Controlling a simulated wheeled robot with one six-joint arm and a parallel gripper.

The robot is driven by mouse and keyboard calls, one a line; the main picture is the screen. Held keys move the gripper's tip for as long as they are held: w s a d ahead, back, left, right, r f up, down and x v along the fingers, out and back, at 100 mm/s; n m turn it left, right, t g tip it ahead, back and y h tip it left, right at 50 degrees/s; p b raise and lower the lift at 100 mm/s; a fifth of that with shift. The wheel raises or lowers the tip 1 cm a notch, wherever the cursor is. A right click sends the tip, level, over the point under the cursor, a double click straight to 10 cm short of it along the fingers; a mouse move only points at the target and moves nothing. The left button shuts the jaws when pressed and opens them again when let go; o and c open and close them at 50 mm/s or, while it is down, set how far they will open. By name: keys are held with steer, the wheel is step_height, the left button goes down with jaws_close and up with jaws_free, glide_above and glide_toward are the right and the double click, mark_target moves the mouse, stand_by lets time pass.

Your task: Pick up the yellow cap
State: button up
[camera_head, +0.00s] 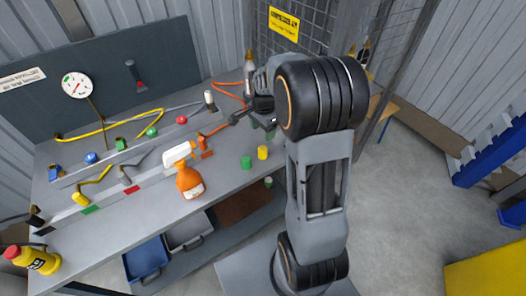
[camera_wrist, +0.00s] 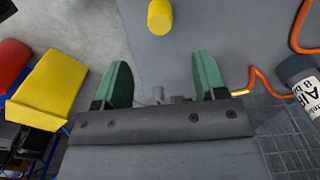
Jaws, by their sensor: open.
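The yellow cap (camera_head: 263,152) is a small cylinder on the grey bench near its front right edge. A green cap (camera_head: 246,162) stands just left of it. In the wrist view the yellow cap (camera_wrist: 160,17) lies at the top, beyond and between the two green fingertips. My gripper (camera_wrist: 163,75) is open with nothing between its fingers, and it is apart from the cap. In the head view my gripper (camera_head: 268,130) is partly hidden by my arm, behind and above the yellow cap.
An orange spray bottle (camera_head: 190,182) stands left of the caps. A grey bottle (camera_wrist: 303,85) and an orange hose (camera_wrist: 270,82) are on the right in the wrist view. Pipes with coloured valves line the bench (camera_head: 225,180). A yellow block (camera_head: 490,268) is on the floor at right.

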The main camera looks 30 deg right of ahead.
mark_target(263, 148)
step_height(263, 148, down, 12)
steer(key=shift+p, duration=0.3)
stand_by(0.3)
steer(key=shift+c, duration=0.5)
steer(key=c, duration=0.9)
steer(key=shift+r, duration=0.2)
steer(key=shift+c, duration=0.2)
steer(key=shift+r, duration=0.25)
step_height(263, 148, up, 2)
steer(key=shift+r, duration=0.1)
steer(key=s+d+r+b, duration=0.1)
steer(key=s+d+r, duration=0.4)
steer(key=s+r, duration=0.5)
steer(key=s, duration=0.3)
